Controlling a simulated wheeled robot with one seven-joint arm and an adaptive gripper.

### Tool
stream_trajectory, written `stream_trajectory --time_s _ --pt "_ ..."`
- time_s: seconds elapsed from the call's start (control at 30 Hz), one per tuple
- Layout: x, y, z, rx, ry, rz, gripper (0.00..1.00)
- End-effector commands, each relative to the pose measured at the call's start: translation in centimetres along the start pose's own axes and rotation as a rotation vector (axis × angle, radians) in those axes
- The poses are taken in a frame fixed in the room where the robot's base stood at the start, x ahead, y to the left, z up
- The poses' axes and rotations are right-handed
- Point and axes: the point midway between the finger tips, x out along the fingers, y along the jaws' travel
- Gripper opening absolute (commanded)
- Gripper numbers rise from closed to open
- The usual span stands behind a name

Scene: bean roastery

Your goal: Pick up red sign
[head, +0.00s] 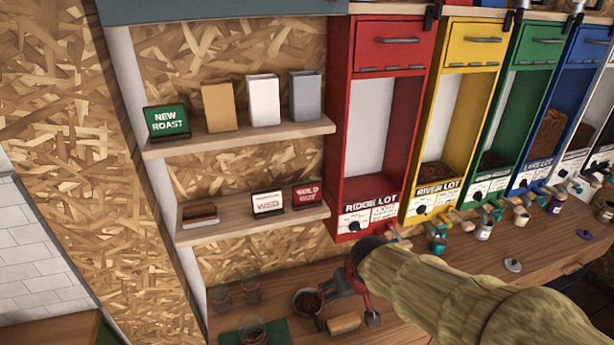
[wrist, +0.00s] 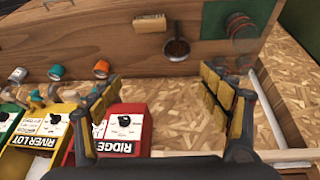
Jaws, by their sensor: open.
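The red sign (head: 307,195), lettered "SOLD OUT", stands at the right end of the lower wooden shelf in the head view. I cannot make it out in the wrist view. My gripper (head: 346,308) is below and to the right of the sign in the head view, in front of the counter. In the wrist view my gripper (wrist: 163,85) has its two padded fingers wide apart, with nothing held between them. It is apart from the sign.
A white "WED" sign (head: 268,204) stands just left of the red sign. A green "NEW ROAST" sign (head: 167,121) and bags are on the upper shelf (head: 240,137). The red Ridge Lot dispenser (head: 421,100) is close on the right.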

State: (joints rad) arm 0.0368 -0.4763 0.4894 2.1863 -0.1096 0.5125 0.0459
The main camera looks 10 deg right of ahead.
Motion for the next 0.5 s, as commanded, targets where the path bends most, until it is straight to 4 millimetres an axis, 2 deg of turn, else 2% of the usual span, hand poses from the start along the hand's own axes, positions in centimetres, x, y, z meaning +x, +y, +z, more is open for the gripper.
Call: stream_trajectory --time_s 0.03,0.1,0.33,0.43,0.5 --pt "-0.2 0.2 -2.4 -0.004 0.03 0.003 0.77" --pt "0.7 0.4 -5.7 -0.007 0.099 0.003 0.77" --pt "3.0 -0.5 -16.1 -0.022 0.401 -0.03 0.77" --pt "2.1 -1.2 -20.1 -0.024 0.545 -0.056 0.77" --pt "0.4 -1.6 -22.6 -0.023 0.637 -0.072 0.77"
